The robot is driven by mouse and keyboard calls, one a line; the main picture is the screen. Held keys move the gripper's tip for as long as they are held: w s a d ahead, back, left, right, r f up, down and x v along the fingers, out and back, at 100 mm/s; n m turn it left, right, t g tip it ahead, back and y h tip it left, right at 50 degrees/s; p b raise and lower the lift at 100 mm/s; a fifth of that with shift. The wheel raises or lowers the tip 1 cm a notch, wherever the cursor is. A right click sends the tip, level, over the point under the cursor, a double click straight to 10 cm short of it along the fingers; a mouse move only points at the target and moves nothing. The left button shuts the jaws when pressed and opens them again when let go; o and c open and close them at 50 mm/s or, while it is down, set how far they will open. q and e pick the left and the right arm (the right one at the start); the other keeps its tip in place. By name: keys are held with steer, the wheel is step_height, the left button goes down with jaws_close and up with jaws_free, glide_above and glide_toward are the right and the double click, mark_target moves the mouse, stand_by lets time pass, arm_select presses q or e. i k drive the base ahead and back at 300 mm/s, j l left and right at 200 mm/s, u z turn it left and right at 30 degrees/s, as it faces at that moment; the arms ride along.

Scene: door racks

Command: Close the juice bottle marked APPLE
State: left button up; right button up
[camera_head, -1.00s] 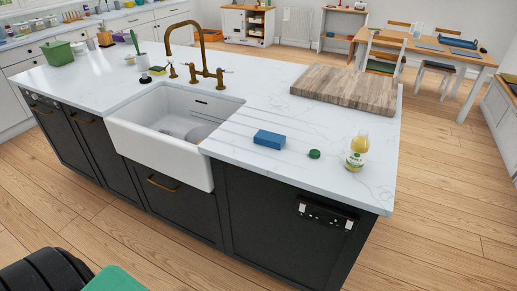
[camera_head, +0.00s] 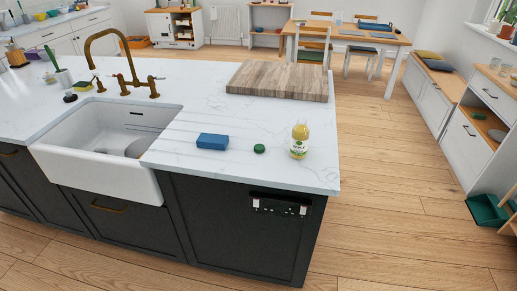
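The juice bottle (camera_head: 299,141) stands upright on the white island counter near its right front corner. It holds yellow juice and has a green and white label whose lettering is too small to read. Its top looks uncapped. A small dark green cap (camera_head: 259,148) lies on the counter just left of the bottle, apart from it. Neither of my grippers shows in the view.
A blue block (camera_head: 212,141) lies left of the cap. A wooden board (camera_head: 277,80) lies behind on the counter (camera_head: 200,115). A white sink (camera_head: 100,165) with a brass faucet (camera_head: 130,80) is at the left. Open wooden floor lies right of the island.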

mark_target(301, 131)
steer(key=i+l+u, duration=0.2)
steer(key=l, duration=0.4)
steer(key=i+l+u, duration=0.25)
steer(key=l, duration=0.4)
steer(key=l+u, duration=0.2)
steer(key=l, duration=0.45)
steer(key=l+u, duration=0.25)
steer(key=l, duration=0.45)
